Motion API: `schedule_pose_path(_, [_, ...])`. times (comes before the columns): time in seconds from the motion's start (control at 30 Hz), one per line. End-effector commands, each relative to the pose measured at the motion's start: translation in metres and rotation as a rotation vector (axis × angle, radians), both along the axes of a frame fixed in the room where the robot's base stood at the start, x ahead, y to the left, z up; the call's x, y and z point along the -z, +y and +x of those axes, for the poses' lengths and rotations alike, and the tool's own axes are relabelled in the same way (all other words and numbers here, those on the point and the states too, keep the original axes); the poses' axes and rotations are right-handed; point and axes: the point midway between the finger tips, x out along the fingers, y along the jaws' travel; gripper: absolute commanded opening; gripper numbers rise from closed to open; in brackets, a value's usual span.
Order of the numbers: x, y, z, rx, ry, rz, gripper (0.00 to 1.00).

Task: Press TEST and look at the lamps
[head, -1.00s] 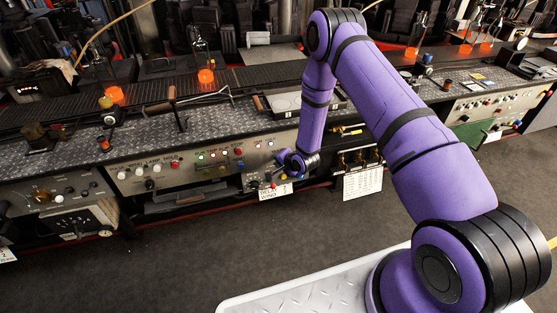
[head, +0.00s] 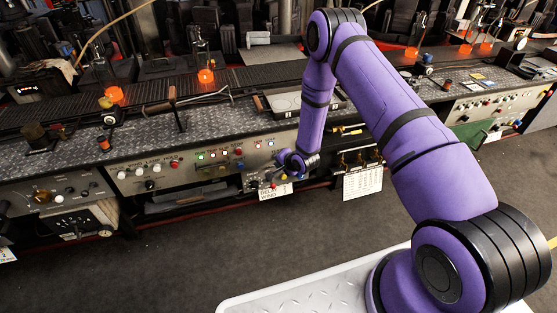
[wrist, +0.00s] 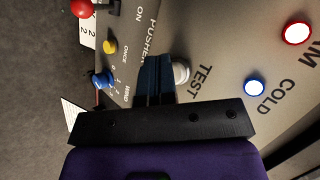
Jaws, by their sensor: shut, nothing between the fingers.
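In the wrist view, my gripper (wrist: 155,66) is shut, its dark blue fingers close together over the grey panel. A pale round button (wrist: 181,72) sits right beside the fingertips, next to the printed word TEST. The fingers partly cover it, and I cannot tell if they touch it. A lamp with a blue rim (wrist: 254,87) by the word COLD glows white. A lamp with a red rim (wrist: 297,31), by a word ending in RM, also glows white. In the head view, my gripper is small at the front panel and its fingertips are hard to make out.
A yellow knob (wrist: 109,46), a blue knob (wrist: 103,79) and a red knob (wrist: 81,8) stand out from the panel near the fingers. In the head view, more knobs and lamps (head: 226,153) line the panel to the left. A white paper sheet (head: 362,183) hangs at right.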

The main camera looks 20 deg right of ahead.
Motion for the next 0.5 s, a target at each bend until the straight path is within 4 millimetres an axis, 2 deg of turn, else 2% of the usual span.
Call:
schedule_pose_path(0.27, [0.000, 0.000, -0.001, 0.001, -0.001, 0.000, 0.00])
schedule_pose_path(0.5, [0.000, 0.000, -0.011, 0.001, -0.001, 0.001, 0.00])
